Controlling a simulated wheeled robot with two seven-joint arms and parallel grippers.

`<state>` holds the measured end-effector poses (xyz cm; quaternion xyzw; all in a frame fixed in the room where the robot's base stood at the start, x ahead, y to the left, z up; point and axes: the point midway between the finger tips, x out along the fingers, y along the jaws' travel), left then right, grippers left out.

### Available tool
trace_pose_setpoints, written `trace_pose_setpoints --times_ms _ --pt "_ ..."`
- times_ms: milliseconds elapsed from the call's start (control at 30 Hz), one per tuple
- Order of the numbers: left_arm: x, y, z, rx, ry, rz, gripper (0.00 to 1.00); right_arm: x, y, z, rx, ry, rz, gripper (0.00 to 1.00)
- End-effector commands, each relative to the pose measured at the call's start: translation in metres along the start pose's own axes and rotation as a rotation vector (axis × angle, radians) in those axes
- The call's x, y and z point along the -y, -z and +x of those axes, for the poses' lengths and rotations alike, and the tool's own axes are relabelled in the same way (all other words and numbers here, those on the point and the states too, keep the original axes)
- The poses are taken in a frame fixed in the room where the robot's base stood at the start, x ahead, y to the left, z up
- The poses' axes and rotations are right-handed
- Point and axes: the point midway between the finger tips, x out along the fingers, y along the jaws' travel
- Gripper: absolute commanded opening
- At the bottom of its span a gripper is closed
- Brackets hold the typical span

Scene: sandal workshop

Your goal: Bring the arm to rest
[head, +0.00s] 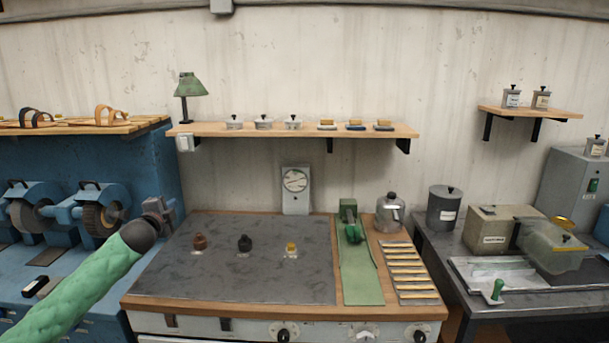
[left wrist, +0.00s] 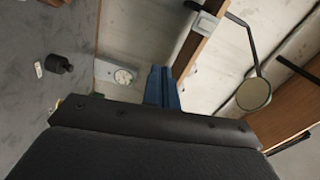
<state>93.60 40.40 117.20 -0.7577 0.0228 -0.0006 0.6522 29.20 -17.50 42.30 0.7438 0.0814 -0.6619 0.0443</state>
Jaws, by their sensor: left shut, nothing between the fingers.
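My left arm, in a green padded sleeve, comes in from the lower left of the head view. Its gripper (head: 160,212) is above the left back corner of the dark grey worktop (head: 205,270), in front of the blue machine. It is shut and empty. In the left wrist view the blue fingers (left wrist: 163,88) are together, with nothing held between them. My right gripper is not in view.
A brown, a black (head: 244,243) and a yellow-topped piece stand on the worktop. A round gauge (head: 295,181) is behind it. A shelf (head: 240,130) with small pots and a green lamp (head: 189,86) is above. Blue grinding machines (head: 60,260) stand at left.

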Motion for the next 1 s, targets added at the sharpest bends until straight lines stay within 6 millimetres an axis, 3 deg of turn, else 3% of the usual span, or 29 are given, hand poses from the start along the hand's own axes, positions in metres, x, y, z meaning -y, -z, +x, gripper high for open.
trace_pose_setpoints --times_ms 267,500,700,1000 --pt "-0.114 0.047 -0.046 0.031 -0.151 -0.171 0.0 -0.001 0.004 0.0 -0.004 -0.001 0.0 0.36" --pt "-0.204 0.082 -0.107 0.095 -0.292 -0.338 0.0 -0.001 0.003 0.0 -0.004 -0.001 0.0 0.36" --pt "-0.267 0.104 -0.166 0.167 -0.405 -0.474 0.0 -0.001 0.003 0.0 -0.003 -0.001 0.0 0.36" --pt "-0.341 0.128 -0.267 0.313 -0.569 -0.671 0.0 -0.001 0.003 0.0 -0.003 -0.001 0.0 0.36"
